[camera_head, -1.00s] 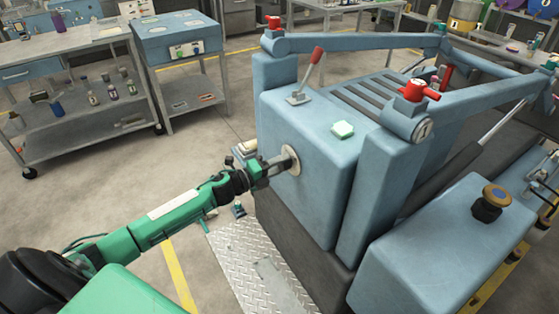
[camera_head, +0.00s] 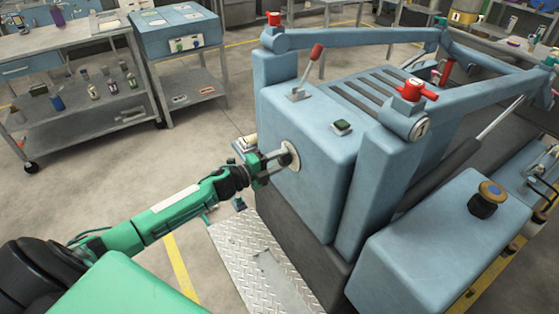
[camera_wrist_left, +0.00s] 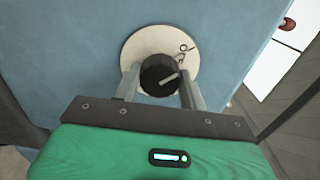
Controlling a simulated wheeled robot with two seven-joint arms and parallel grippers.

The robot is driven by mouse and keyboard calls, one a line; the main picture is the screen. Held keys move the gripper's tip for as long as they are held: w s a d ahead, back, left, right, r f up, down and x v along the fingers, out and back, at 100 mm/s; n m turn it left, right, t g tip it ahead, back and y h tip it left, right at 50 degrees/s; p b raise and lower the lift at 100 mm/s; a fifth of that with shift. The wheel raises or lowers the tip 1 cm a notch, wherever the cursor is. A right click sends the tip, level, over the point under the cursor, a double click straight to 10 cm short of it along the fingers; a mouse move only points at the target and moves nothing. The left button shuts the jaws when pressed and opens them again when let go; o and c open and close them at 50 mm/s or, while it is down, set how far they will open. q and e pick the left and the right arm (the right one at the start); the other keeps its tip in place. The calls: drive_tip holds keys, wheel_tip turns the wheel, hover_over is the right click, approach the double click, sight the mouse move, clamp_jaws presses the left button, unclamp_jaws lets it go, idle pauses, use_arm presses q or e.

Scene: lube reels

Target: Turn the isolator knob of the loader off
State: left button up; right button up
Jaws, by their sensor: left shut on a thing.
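The loader (camera_head: 305,150) is the large blue machine in the head view. Its isolator knob (camera_wrist_left: 159,74) is black with a pale pointer mark, on a round cream plate (camera_wrist_left: 188,58) with printed marks. The plate also shows in the head view (camera_head: 293,154) on the loader's near left face. My left gripper (camera_wrist_left: 157,82) is at the knob, with one finger on each side, shut on it. The pointer mark slants toward the upper right in the left wrist view. In the head view the gripper (camera_head: 280,163) covers the knob. My right gripper is not in view.
A tread plate (camera_head: 255,262) lies below my left arm. A steel trolley (camera_head: 75,100) stands at the left.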

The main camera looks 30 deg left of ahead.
use_arm(q)
drive_tip(key=o, duration=1)
drive_tip(key=shift+b+v, duration=1.05)
drive_tip(key=shift+v, duration=5.9)
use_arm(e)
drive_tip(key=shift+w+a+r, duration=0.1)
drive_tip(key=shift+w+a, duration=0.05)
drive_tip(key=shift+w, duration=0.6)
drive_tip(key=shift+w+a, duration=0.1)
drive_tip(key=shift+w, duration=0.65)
use_arm(q)
drive_tip(key=shift+a, duration=0.1)
drive_tip(key=shift+w+f, duration=0.1)
drive_tip(key=shift+f, duration=0.05)
